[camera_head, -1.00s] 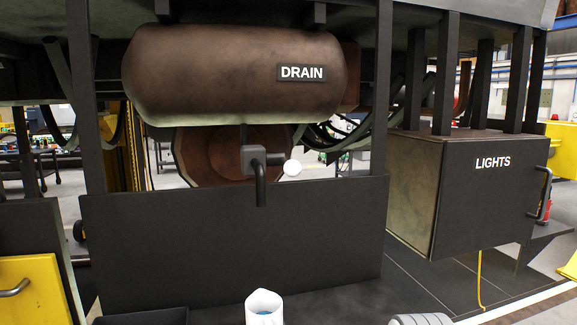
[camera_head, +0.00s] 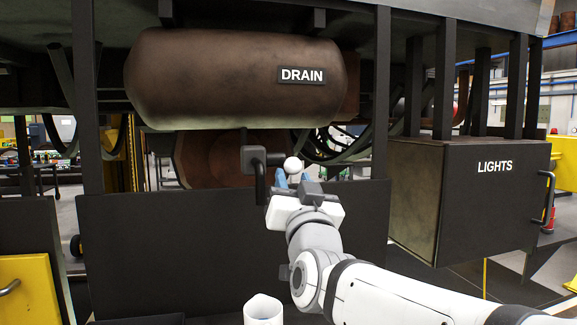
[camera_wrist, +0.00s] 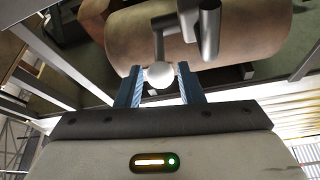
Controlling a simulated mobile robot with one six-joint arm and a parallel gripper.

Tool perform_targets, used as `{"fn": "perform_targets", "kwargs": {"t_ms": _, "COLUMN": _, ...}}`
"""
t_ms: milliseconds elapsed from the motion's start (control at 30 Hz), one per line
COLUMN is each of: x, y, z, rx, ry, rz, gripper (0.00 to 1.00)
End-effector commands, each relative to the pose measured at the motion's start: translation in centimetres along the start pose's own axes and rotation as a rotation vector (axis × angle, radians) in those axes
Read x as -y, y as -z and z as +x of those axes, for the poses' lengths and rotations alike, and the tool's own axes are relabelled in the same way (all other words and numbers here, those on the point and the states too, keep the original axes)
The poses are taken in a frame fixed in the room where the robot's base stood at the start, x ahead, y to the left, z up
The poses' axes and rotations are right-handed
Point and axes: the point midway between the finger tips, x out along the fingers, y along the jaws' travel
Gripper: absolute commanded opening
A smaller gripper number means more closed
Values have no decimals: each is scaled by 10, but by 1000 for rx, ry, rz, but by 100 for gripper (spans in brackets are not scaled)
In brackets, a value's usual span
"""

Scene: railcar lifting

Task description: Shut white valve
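The white valve knob (camera_head: 293,164) is a round white ball on a short dark lever, to the right of the dark valve body (camera_head: 254,158) and its down-turned pipe (camera_head: 261,185), under the tank marked DRAIN. My gripper (camera_head: 294,178) is just below the knob in the head view, with its blue fingers pointing at it. In the wrist view the white ball (camera_wrist: 160,75) lies between the two blue fingertips, with a gap on each side. My gripper (camera_wrist: 159,82) is open there, and nothing is held.
The brown DRAIN tank (camera_head: 235,78) hangs above the valve. A dark panel (camera_head: 180,250) stands below it. The dark LIGHTS box (camera_head: 470,195) is at the right.

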Motion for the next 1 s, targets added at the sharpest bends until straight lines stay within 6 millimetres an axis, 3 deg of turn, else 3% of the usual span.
{"fn": "perform_targets", "kwargs": {"t_ms": 400, "x": 0, "y": 0, "z": 61, "rx": 3, "ry": -1, "rz": -2, "gripper": 34}}
{"fn": "perform_targets", "kwargs": {"t_ms": 800, "x": 0, "y": -1, "z": 68, "rx": 4, "ry": 1, "rz": -1, "gripper": 33}}
{"fn": "perform_targets", "kwargs": {"t_ms": 1000, "x": 0, "y": -1, "z": 68, "rx": 4, "ry": 1, "rz": -1, "gripper": 17}}
